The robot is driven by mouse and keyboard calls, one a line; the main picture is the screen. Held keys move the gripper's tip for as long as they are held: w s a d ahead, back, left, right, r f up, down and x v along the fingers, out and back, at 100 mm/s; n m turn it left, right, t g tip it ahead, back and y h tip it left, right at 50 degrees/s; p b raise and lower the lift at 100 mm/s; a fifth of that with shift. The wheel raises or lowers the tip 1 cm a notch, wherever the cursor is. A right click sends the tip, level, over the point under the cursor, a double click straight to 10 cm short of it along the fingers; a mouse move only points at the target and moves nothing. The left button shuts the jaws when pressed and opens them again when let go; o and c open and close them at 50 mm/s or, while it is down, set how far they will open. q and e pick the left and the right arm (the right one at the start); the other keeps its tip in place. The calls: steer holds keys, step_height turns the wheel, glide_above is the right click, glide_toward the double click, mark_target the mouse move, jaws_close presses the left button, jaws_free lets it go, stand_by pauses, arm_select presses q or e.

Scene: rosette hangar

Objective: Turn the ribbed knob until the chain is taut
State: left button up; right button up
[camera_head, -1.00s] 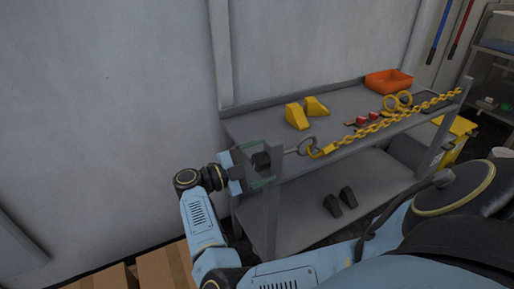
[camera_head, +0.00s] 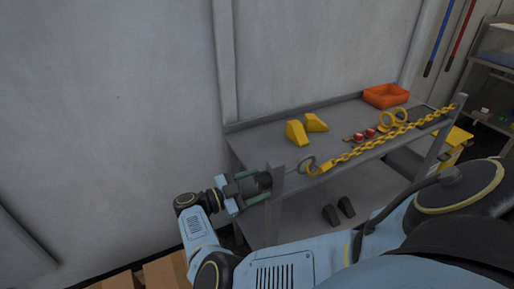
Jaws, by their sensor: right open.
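The dark ribbed knob (camera_head: 264,181) sits at the near left end of the grey bench, beside its corner post. My right gripper (camera_head: 257,187) is open, with its green-tipped fingers on either side of the knob. Whether they touch it is too small to tell. A metal rod and ring (camera_head: 304,164) lead from the knob's side to a yellow hook. The yellow chain (camera_head: 385,138) runs from the hook along the bench's front edge to the far right post. It looks almost straight, with at most a slight sag. My left gripper is out of view.
On the bench (camera_head: 250,150) lie yellow wedges (camera_head: 297,133), red shackles (camera_head: 364,134), yellow rings (camera_head: 393,117) and an orange tray (camera_head: 386,95). Dark wedges (camera_head: 338,211) are on the lower shelf. A yellow bin (camera_head: 455,140) stands right. The wall is close behind.

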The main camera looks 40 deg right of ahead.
steer(key=shift+w+a+r+n+p, duration=0.2)
steer(key=shift+a+n+p, duration=0.3)
steer(key=shift+n, duration=0.6)
steer(key=n+p, duration=0.2)
steer(key=n, duration=0.3)
steer(key=shift+s+d, duration=0.1)
steer(key=shift+d, duration=0.05)
steer(key=n+p, duration=0.1)
steer(key=n, duration=0.3)
steer(key=shift+f+n, duration=0.1)
steer(key=shift+n, duration=0.2)
steer(key=n, duration=0.3)
steer(key=shift+n, duration=0.4)
steer(key=n+p, duration=0.1)
steer(key=n, duration=0.8)
steer(key=shift+f+n, duration=0.1)
steer(key=shift+n, duration=0.2)
steer(key=n, duration=0.3)
steer(key=shift+n+p, duration=0.3)
steer(key=shift+n, duration=0.1)
steer(key=shift+d, duration=0.1)
